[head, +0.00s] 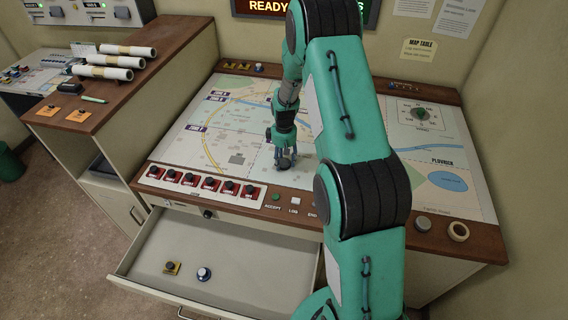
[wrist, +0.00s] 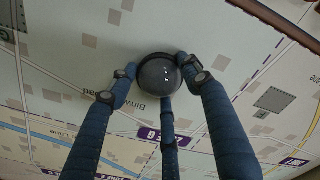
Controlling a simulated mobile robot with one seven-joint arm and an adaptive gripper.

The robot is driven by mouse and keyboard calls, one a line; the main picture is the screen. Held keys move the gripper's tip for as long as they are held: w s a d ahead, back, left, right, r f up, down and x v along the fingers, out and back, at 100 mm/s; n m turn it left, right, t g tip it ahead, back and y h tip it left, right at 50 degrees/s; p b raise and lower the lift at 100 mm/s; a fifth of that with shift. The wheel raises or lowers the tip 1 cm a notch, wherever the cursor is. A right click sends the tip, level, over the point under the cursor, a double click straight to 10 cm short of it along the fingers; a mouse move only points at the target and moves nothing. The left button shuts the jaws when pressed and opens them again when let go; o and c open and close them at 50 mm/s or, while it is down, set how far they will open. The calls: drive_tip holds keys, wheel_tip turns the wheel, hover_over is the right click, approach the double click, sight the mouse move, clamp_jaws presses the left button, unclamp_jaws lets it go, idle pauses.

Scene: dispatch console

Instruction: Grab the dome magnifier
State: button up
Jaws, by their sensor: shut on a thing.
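The dome magnifier (wrist: 160,74) is a dark, glossy round dome on the printed map. It sits between the fingertips of my gripper (head: 284,160) in the wrist view. My gripper points down over the map table (head: 235,115) in the head view, left of my upper arm. Its three blue fingers are shut on the dome from several sides. In the head view the fingers mostly hide the dome. I cannot tell whether it touches the map or is slightly raised.
An open drawer (head: 240,250) below the table's front edge holds a yellow-based part (head: 172,267) and a blue-and-white knob (head: 204,273). A row of red switches (head: 210,184) lines the front edge. A tape ring (head: 458,231) and grey puck (head: 423,223) sit front right.

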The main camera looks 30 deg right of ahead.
sight(284, 159)
drive_tip(key=shift+r, duration=0.1)
drive_tip(key=shift+r, duration=0.75)
wheel_tip(284, 159, up, 2)
drive_tip(key=shift+r, duration=0.1)
drive_tip(key=s+a, duration=0.1)
drive_tip(key=s, duration=0.4)
drive_tip(key=s+a, duration=0.2)
drive_tip(key=s, duration=0.3)
drive_tip(key=s+a+r+p, duration=0.1)
drive_tip(key=s+a, duration=0.1)
drive_tip(key=s, duration=0.3)
drive_tip(key=shift+a+r, duration=0.1)
